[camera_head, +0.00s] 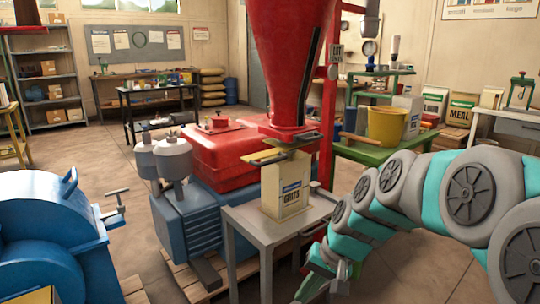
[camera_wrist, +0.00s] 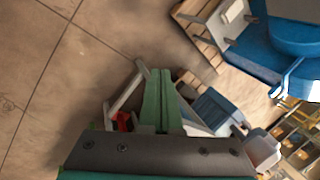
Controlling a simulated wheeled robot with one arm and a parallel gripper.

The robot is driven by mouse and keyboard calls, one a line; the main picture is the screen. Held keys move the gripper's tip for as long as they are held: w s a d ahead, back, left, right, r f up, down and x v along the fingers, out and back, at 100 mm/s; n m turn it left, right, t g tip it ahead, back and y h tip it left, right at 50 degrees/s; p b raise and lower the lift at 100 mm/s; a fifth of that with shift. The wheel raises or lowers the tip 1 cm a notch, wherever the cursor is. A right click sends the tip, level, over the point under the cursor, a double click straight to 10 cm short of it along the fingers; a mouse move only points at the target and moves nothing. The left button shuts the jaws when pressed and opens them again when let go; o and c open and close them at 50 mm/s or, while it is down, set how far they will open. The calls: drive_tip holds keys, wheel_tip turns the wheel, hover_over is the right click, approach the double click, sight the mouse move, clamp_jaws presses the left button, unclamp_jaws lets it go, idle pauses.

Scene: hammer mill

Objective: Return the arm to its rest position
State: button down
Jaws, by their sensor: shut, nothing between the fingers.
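My arm (camera_head: 430,195) reaches in from the right edge in the head view and bends down toward the bottom middle, in front of the grey table (camera_head: 245,222). My gripper (camera_wrist: 161,75) shows in the wrist view as two green fingers side by side, shut with nothing between them. It points down over the tiled floor and is apart from the GRITS bag (camera_head: 285,193). In the head view the end of the arm is low, right of the table legs, and its fingertips are hard to make out.
The bag stands upright on the grey table under the red hopper (camera_head: 287,60). A blue machine (camera_head: 50,235) is at the left. A green table (camera_head: 375,150) with a yellow bucket (camera_head: 391,125) stands behind my arm. Open floor (camera_head: 95,165) lies at the left middle.

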drive_tip(key=s+d+f+n+g+h, duration=0.1)
drive_tip(key=s+d+f+h, duration=0.1)
drive_tip(key=s, duration=1)
drive_tip(key=s+d+f+n+g+h, duration=0.1)
drive_tip(key=s+d, duration=0.4)
drive_tip(key=s, duration=0.8)
drive_tip(key=shift+d+f+n+g+h, duration=0.25)
drive_tip(key=shift+f+n+g+h, duration=0.15)
drive_tip(key=shift+g+h, duration=0.25)
